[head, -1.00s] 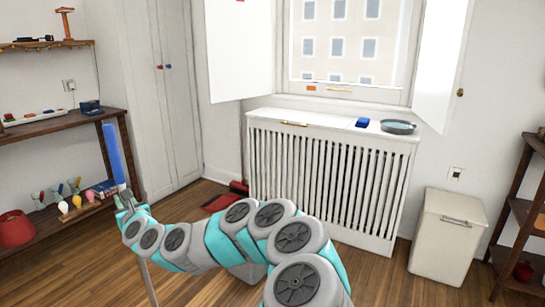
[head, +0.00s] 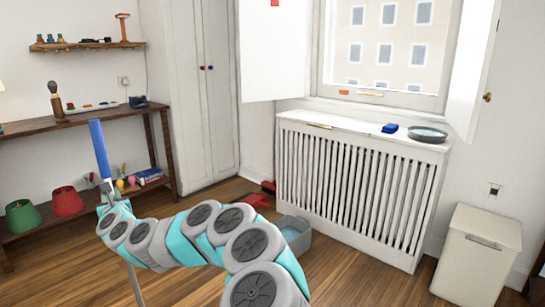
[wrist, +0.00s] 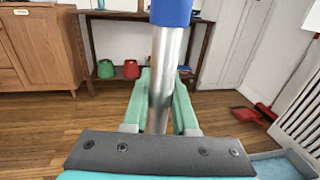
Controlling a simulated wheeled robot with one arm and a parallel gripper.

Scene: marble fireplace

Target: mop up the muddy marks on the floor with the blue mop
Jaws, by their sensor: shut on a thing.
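My gripper (head: 107,194) is shut on the pole of the blue mop (head: 98,148), which has a blue grip above a metal shaft. In the wrist view my gripper (wrist: 162,100) has the metal shaft of the mop (wrist: 166,65) between its green fingers, with the blue part above. In the head view the pole leans a little and runs down out of the picture at the lower left. The mop's head is out of view. I see no muddy marks on the wooden floor (wrist: 60,118) in either view.
A grey tub with bluish contents (head: 296,238) stands by the white radiator cover (head: 350,185). A red dustpan (head: 255,201) lies near the cupboard (head: 200,95). Shelves (head: 60,122) stand left, a white bin (head: 478,255) right. A wooden cabinet (wrist: 35,50) shows in the wrist view.

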